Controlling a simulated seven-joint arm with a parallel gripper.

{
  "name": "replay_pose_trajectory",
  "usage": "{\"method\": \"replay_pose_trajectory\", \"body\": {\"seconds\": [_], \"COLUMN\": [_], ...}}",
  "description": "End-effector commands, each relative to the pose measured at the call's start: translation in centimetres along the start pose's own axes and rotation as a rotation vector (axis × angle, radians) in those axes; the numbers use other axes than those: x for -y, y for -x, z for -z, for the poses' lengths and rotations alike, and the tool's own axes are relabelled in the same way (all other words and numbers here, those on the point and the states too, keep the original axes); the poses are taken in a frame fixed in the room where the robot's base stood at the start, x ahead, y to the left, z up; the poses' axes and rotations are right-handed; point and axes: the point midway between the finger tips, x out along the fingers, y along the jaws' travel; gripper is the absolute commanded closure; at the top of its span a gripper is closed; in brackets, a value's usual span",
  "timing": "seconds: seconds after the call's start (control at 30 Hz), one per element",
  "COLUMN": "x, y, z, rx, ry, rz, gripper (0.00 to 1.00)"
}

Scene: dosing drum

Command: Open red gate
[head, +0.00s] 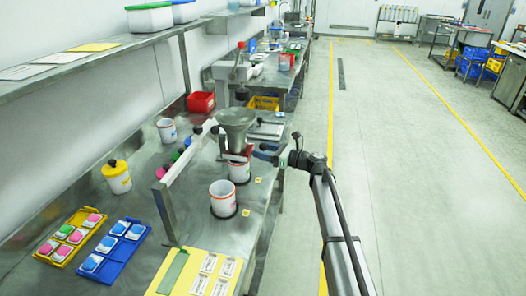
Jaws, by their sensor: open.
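A grey metal funnel (236,118) stands over the bench, with a small red part (237,158) just below it that looks like the red gate. A white cup (239,172) with red marks sits under this red part. My gripper (262,151) is at the right of the funnel and red part, at about the height of the red part, and points left. It is open. Its fingertips are small and partly blurred, so I cannot tell whether they touch the red part.
A second white cup (223,198) stands in front. Floor at right is clear.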

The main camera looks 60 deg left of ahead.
Motion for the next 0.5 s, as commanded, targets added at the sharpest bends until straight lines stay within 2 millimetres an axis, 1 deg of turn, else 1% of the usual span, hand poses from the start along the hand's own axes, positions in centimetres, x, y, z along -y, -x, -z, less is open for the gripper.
{"method": "replay_pose_trajectory", "body": {"seconds": [0.1,0.37,0.5], "x": [0.02,-0.01,-0.01], "y": [-0.35,-0.39,-0.39], "z": [0.00,0.00,0.00], "rx": [0.000,0.000,0.000], "ry": [0.000,0.000,0.000], "rz": [0.001,0.000,0.000], "gripper": [0.44,0.44,0.58]}}
